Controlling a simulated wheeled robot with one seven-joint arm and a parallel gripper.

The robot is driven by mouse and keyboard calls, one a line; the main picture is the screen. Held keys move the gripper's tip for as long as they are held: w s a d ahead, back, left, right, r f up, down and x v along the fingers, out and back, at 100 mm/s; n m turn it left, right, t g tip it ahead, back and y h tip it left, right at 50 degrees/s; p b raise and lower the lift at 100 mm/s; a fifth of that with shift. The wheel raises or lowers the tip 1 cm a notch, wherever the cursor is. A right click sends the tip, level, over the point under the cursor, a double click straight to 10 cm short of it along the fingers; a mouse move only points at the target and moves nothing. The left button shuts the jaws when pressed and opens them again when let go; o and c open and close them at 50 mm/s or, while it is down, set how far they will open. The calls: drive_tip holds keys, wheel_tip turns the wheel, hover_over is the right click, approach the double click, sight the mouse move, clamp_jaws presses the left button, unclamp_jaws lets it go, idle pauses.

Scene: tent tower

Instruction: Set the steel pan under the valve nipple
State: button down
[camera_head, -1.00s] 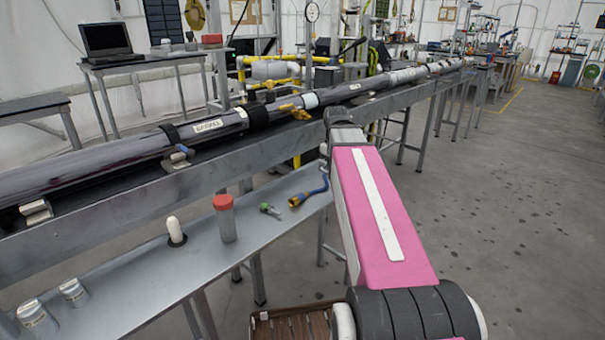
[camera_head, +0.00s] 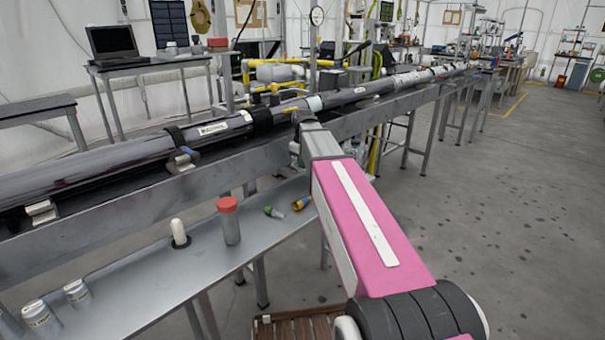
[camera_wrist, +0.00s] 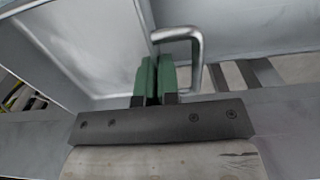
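In the wrist view, the two green fingers of my gripper (camera_wrist: 156,78) are nearly together, with a bent metal handle (camera_wrist: 196,50) passing between them; they look shut on it. Smooth grey metal sheet walls (camera_wrist: 95,50) beside the handle look like the steel pan, but its whole outline is not seen. In the head view, my gripper and the pan are hidden behind the arm and the bench. A long dark pipe (camera_head: 110,157) runs along the bench, with a blue-handled valve (camera_head: 187,153) and a yellow fitting (camera_head: 290,109). I cannot tell which bears the nipple.
A steel shelf (camera_head: 150,285) below the pipe bench holds a red-capped jar (camera_head: 229,222), a white-topped peg (camera_head: 179,233), a green fitting (camera_head: 273,212) and metal cans (camera_head: 77,292). A laptop (camera_head: 111,42) stands on a table behind. The floor (camera_head: 500,220) at right is clear.

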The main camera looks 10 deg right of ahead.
drive_tip(key=shift+f, duration=1.6)
drive_tip(key=shift+w+a+f, duration=0.1)
drive_tip(key=shift+w+f, duration=0.05)
drive_tip(key=shift+f, duration=0.3)
drive_tip(key=shift+f, duration=0.6)
drive_tip(key=c, duration=1.4)
unclamp_jaws()
drive_tip(key=shift+o, duration=0.2)
drive_tip(key=shift+r, duration=0.1)
wheel_tip(320, 180, up, 13)
drive_tip(key=shift+r, duration=0.1)
